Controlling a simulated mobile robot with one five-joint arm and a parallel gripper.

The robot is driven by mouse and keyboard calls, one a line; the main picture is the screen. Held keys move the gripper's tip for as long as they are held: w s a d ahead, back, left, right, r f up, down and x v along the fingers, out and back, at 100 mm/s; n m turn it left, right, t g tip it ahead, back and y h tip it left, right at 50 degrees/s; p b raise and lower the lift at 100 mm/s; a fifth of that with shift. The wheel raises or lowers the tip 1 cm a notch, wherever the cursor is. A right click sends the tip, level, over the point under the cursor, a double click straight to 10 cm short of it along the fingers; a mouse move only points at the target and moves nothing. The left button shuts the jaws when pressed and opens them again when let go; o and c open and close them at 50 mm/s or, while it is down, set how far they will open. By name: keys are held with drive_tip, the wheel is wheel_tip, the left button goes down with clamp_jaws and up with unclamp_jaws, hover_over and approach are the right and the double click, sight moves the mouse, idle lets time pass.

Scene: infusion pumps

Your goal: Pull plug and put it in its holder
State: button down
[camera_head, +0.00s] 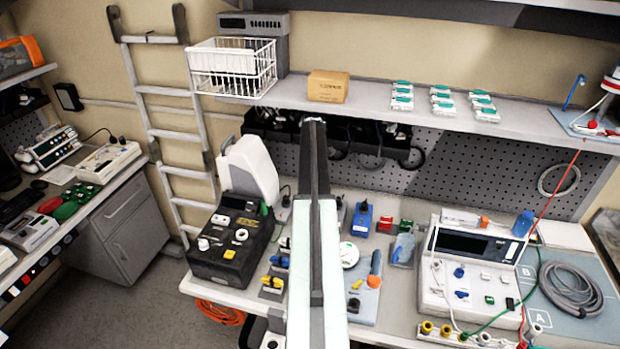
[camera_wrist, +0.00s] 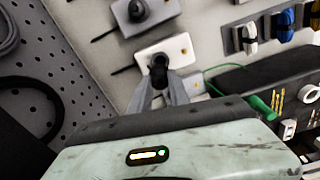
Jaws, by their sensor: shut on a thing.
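In the wrist view, my gripper (camera_wrist: 160,80) has its two grey fingers closed around a black plug (camera_wrist: 158,65). The plug is in front of a white socket plate (camera_wrist: 180,47); I cannot tell whether it is fully seated. Another black plug (camera_wrist: 137,11) is at a grey plate (camera_wrist: 123,22) above it. In the head view my arm runs up the middle and hides my gripper and the plug. I cannot make out which piece is the plug's holder.
White, blue and yellow connectors (camera_wrist: 283,24) sit in a row at the upper right of the wrist view. A green handle (camera_wrist: 262,107) lies near. In the head view a black device (camera_head: 225,245) and white jug (camera_head: 250,170) stand left of my arm, a white pump (camera_head: 470,275) right.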

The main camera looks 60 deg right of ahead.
drive_tip(key=shift+f, duration=0.15)
wheel_tip(320, 180, down, 4)
drive_tip(key=b, duration=0.4)
drive_tip(key=shift+f+b, duration=0.1)
drive_tip(key=shift+b, duration=0.2)
drive_tip(key=shift+f+b, duration=0.4)
idle(0.5)
drive_tip(key=shift+f, duration=0.25)
drive_tip(key=shift+f+b, duration=0.5)
drive_tip(key=shift+b, duration=0.2)
idle(0.5)
drive_tip(key=c, duration=0.7)
unclamp_jaws()
drive_tip(key=shift+o, duration=0.2)
drive_tip(key=shift+s+r, duration=0.1)
